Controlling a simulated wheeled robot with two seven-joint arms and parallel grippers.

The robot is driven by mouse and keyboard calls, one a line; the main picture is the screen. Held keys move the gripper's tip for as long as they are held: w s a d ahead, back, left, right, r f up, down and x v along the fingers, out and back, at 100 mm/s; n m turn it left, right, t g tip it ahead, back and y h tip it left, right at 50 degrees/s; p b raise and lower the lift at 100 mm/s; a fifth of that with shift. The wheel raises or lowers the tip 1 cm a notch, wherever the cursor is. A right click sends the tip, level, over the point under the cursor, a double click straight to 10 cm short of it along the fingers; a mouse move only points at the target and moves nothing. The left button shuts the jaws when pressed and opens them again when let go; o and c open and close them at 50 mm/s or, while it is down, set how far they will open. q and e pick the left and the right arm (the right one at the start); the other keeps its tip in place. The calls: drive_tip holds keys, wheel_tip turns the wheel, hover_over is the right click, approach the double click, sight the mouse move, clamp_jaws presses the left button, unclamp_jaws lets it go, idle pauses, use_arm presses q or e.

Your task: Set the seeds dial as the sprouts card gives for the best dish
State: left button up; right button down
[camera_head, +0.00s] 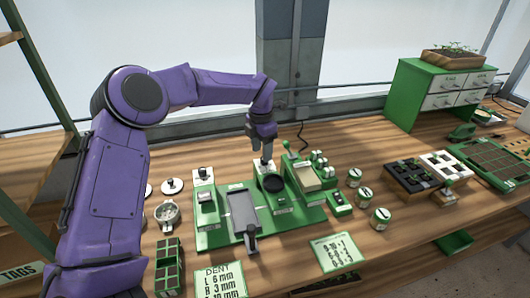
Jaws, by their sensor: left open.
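My left gripper (265,153) points down over a white plate with a small knob (266,167) at the back of the green seeder (215,238). Its jaws are open around or just above the knob; I cannot tell whether they touch it. A second white plate with a dark knob (203,176) stands at the seeder's back left. I cannot read which one is the seeds dial. My right gripper is not in view.
A round metal dish (168,213) and a green cell block (168,265) are at the left. A green drawer cabinet (405,85) stands behind.

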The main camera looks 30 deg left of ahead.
use_arm(q)
wheel_tip(320, 180, down, 2)
drive_tip(key=shift+w+f, duration=1.2)
drive_tip(key=shift+w, duration=0.05)
drive_tip(key=shift+s+r, duration=0.25)
drive_tip(key=shift+s, duration=0.05)
drive_tip(key=shift+c, duration=1)
drive_tip(key=shift+s+r, duration=0.15)
drive_tip(key=shift+s, duration=0.1)
drive_tip(key=c, duration=0.5)
clamp_jaws()
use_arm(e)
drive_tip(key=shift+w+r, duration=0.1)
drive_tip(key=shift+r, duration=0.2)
